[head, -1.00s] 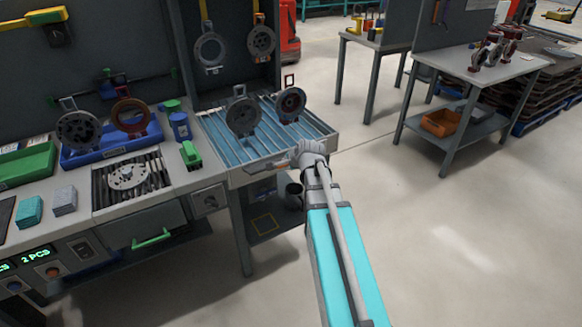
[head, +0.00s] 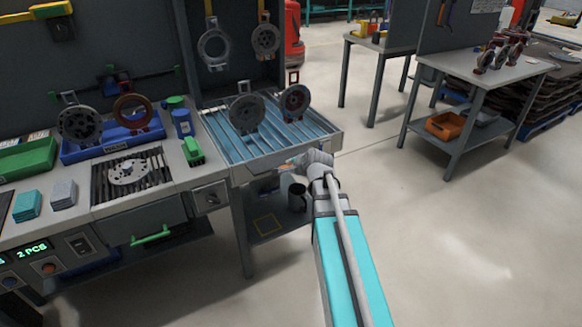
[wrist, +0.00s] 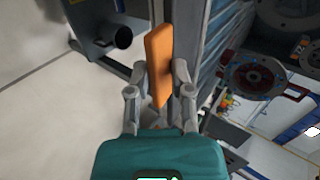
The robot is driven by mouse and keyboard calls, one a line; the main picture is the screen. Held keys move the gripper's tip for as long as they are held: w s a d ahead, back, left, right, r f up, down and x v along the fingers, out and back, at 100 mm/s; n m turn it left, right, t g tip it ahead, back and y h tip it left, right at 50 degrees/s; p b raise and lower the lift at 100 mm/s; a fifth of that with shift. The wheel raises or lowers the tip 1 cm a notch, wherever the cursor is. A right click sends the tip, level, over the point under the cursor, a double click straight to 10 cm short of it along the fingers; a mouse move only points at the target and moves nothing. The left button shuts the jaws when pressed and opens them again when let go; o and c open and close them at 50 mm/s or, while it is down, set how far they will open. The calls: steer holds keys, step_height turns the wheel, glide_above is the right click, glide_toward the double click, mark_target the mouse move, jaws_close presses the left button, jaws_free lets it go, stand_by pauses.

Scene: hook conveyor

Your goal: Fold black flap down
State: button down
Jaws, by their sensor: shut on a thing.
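My gripper (wrist: 160,80) is shut on an orange bar-shaped piece (wrist: 158,62), which stands between its two fingers in the wrist view. In the head view my gripper (head: 292,164) is at the front edge of the blue slatted tray (head: 236,148), mostly hidden by my own wrist. A bit of orange shows at its tip there. I cannot pick out a black flap for certain in either view.
A black cylinder (head: 297,197) is below the tray's front edge. The floor to the right is open, up to a side table (head: 480,72).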

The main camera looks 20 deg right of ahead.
steer(key=shift+d+f, duration=0.15)
stand_by(0.4)
steer(key=c, duration=0.7)
jaws_free()
steer(key=shift+w+f, duration=0.1)
